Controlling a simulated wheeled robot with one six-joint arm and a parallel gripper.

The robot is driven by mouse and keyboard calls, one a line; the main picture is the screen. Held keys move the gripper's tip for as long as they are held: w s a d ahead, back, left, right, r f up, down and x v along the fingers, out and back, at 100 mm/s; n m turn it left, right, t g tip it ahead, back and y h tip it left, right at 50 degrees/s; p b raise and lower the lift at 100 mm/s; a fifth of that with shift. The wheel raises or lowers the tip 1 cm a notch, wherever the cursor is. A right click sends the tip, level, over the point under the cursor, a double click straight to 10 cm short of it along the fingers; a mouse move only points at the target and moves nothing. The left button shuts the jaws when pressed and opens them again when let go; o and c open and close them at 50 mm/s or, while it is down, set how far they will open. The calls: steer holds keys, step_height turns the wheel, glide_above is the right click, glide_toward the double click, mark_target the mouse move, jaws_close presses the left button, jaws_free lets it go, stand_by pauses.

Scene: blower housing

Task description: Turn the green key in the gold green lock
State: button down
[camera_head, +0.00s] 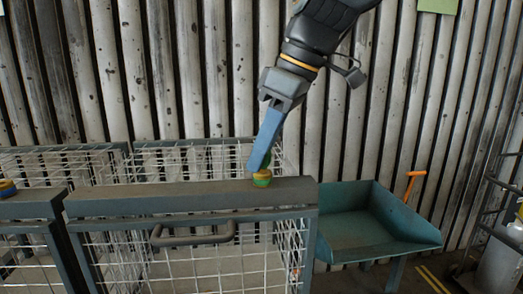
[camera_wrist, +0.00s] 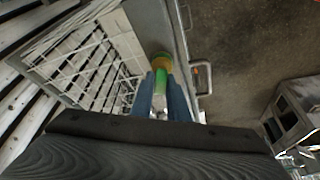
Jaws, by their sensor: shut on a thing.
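The gold lock with a green band (camera_head: 262,179) stands on the top beam of a wire cage, near the beam's right end. It also shows in the wrist view (camera_wrist: 161,62), just beyond my fingertips. The green key (camera_wrist: 161,80) stands between my blue fingers at the lock. My gripper (camera_head: 262,165) reaches down from above and is shut on the key. In the wrist view the two fingers of my gripper (camera_wrist: 161,90) lie on either side of the key. In the head view the fingers hide most of the key. I cannot tell how far the key is turned.
The wire cage (camera_head: 190,198) has a grey top beam and a handle (camera_head: 193,236) on its front. Another lock with blue and gold (camera_head: 6,187) sits on the beam at the left. A teal tray (camera_head: 360,225) with an orange handle (camera_head: 415,176) stands at the right. Corrugated wall behind.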

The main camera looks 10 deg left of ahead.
steer(key=shift+m+t+p, duration=0.8)
steer(key=shift+m+p, duration=0.45)
steer(key=shift+m, duration=0.85)
steer(key=shift+h, duration=0.3)
steer(key=shift+r+m+p, duration=0.1)
steer(key=shift+m+p, duration=0.8)
steer(key=shift+p, duration=0.05)
steer(key=shift+m+t+h+p, duration=0.3)
steer(key=shift+m+p, duration=0.2)
steer(key=shift+p, duration=0.05)
steer(key=shift+m+t+h+p, duration=0.4)
steer(key=shift+m+h+p, duration=0.1)
steer(key=shift+m+p, duration=1.15)
steer(key=shift+d+m+h, duration=0.1)
steer(key=shift+m+h, duration=0.4)
steer(key=shift+m, duration=0.75)
steer(key=c, duration=1.6)
jaws_free()
steer(key=shift+c, duration=0.2)
